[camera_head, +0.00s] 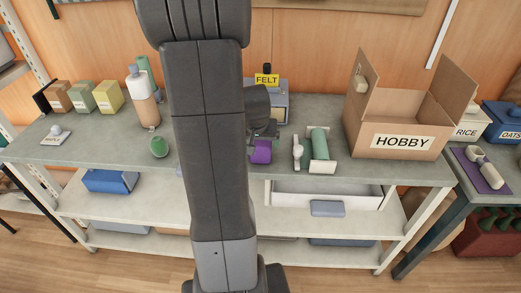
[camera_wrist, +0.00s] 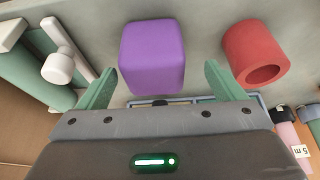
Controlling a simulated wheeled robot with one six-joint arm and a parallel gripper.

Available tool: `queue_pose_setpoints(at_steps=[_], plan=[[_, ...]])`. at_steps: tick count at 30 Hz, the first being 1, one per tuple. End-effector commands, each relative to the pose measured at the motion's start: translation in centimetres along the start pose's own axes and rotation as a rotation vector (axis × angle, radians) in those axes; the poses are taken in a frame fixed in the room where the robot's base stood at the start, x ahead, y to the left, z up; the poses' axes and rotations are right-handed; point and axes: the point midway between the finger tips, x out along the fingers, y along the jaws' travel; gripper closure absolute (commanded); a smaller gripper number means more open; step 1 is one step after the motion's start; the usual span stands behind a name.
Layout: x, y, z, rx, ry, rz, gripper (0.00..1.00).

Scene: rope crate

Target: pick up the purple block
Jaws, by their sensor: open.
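The purple block (camera_wrist: 152,55) stands on the grey tabletop in the wrist view, just beyond my gripper (camera_wrist: 158,85). My gripper's two green fingers are spread apart with nothing between them. The block lies ahead of the gap between the fingertips, somewhat nearer the left finger. In the head view the purple block (camera_head: 261,151) sits near the front edge of the table, just right of my arm. My arm covers the middle of the table there, and the fingers are hard to make out.
A red hollow cylinder (camera_wrist: 256,53) stands close to the right of the block. A green roll (camera_head: 319,143) and a small white item (camera_head: 298,152) lie to its right in the head view. The HOBBY box (camera_head: 398,112) is farther right. A FELT-labelled box (camera_head: 281,106) stands behind.

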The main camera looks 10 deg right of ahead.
Motion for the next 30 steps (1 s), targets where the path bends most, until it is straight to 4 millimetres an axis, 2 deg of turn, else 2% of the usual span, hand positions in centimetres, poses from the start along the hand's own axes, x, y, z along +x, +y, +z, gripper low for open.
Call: queue_pose_setpoints(at_steps=[5, 15, 26, 30], plan=[[0.9, 0.2, -0.1, 0.0, -0.002, 0.001, 0.11], [4.8, 0.8, -0.4, -0.001, -0.002, 0.001, 0.11], [5.4, 0.8, -0.4, 0.0, 0.0, 0.0, 0.11], [5.3, 0.8, -0.4, 0.0, 0.0, 0.0, 0.38]])
